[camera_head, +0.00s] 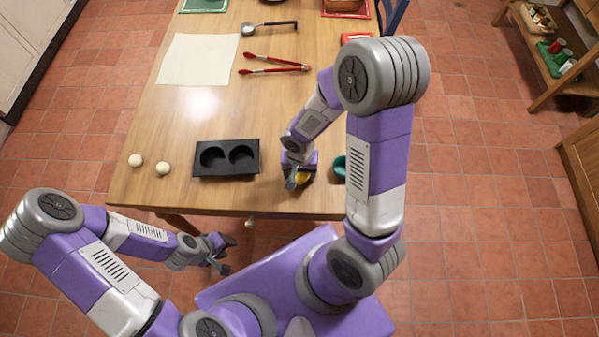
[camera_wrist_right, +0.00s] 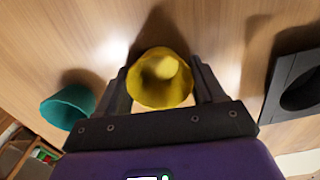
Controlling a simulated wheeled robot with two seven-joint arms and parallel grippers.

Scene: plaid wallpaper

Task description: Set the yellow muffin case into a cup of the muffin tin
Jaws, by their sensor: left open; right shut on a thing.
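The yellow muffin case (camera_wrist_right: 147,92) is between the fingers of my right gripper (camera_wrist_right: 161,84), which is shut on it. A paler round patch shows inside the case; I cannot tell whether it is its bottom or something in it. In the head view the case (camera_head: 303,178) is mostly hidden by my right gripper (camera_head: 297,181), low near the table's front edge. The black muffin tin (camera_head: 227,174), with two empty cups, lies to its left; part of it (camera_wrist_right: 277,92) shows at the right of the wrist view. My left gripper (camera_head: 225,256) is open and empty, in front of the table.
A teal case (camera_head: 339,166) stands right of my right gripper, also in the wrist view (camera_wrist_right: 68,108). Two pale balls (camera_head: 136,160) lie left of the tin. The table middle is clear.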

